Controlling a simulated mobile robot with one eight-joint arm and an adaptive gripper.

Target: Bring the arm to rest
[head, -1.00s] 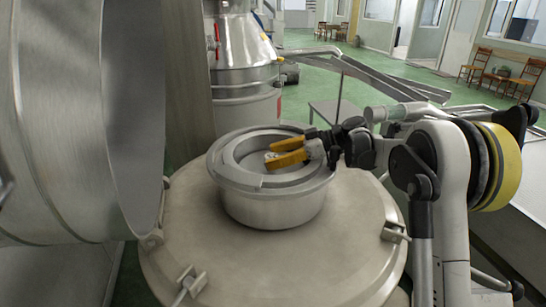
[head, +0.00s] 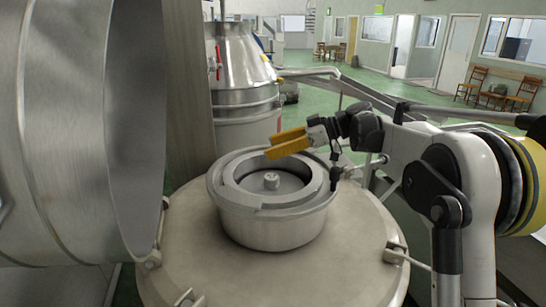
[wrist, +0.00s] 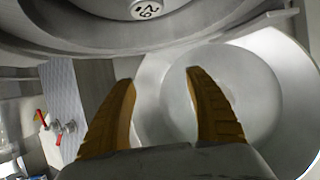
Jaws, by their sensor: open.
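My gripper (head: 287,144) has yellow fingers and is held above the back rim of a round metal basin, with nothing between its fingers. In the wrist view its two yellow fingers (wrist: 160,85) stand apart with a clear gap. The metal basin (head: 270,230) sits on top of a large round steel vessel lid. A small round knob (head: 271,181) stands in the basin's middle; it also shows at the top of the wrist view (wrist: 145,9) with a marking on its face. My arm reaches in from the right.
A big steel cylinder (head: 80,130) fills the left side. A steel tank with a conical top (head: 245,60) stands behind the basin. The lid (head: 190,255) carries clamps at its edge. Chairs (head: 520,90) stand far off by the wall. Green floor lies open behind.

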